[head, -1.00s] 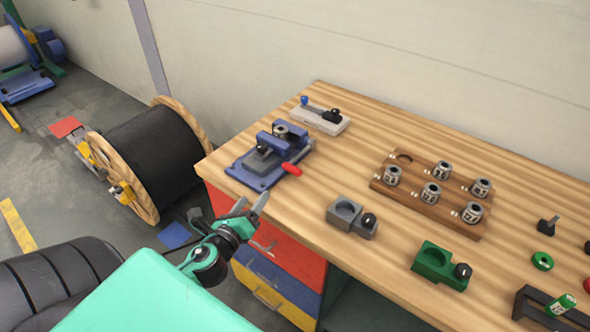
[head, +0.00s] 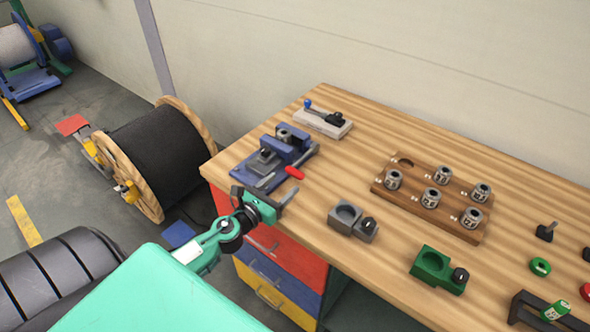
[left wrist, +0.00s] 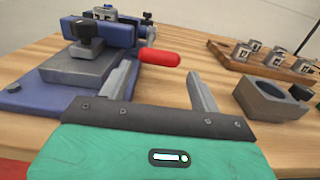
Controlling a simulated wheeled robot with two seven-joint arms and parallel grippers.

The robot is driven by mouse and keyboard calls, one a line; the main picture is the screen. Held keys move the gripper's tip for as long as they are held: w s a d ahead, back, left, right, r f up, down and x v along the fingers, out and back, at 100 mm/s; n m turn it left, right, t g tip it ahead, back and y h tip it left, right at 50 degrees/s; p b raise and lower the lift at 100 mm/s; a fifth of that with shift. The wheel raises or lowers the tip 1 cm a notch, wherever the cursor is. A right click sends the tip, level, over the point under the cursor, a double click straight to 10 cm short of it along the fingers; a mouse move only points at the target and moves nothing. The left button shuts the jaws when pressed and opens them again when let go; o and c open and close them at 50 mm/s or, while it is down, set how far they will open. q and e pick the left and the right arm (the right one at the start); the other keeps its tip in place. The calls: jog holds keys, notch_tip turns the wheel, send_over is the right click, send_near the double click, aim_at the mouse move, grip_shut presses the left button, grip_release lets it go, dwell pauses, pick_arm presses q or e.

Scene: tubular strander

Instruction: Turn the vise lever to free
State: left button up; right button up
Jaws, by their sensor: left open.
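The blue vise (head: 268,160) sits at the near left corner of the wooden bench. Its lever has a red grip (head: 294,172) that sticks out on the vise's right side. In the left wrist view the red grip (left wrist: 160,57) lies beyond and between my open fingers, apart from them. A metal collar (head: 284,135) shows in the vise's back part. My left gripper (head: 268,196) is open and empty at the bench's front edge, just short of the lever; its fingers also show in the left wrist view (left wrist: 163,88). My right gripper is not in view.
A grey block with a round recess (head: 346,214) stands right of the vise. Behind the vise is a pale fixture with a blue knob (head: 322,122). A wooden rack (head: 383,187) holds several metal collars. A green block (head: 434,268) is farther right. Bare bench lies between them.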

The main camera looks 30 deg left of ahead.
aim_at(292, 175)
pick_arm(q)
jog(key=w+p, duration=0.1)
jog(key=w, duration=0.4)
jog(key=shift+d, duration=0.2)
jog(key=shift+w+d, duration=0.1)
jog(key=shift+w, duration=0.85)
jog(key=c, duration=1.1)
jog(key=shift+p, duration=0.35)
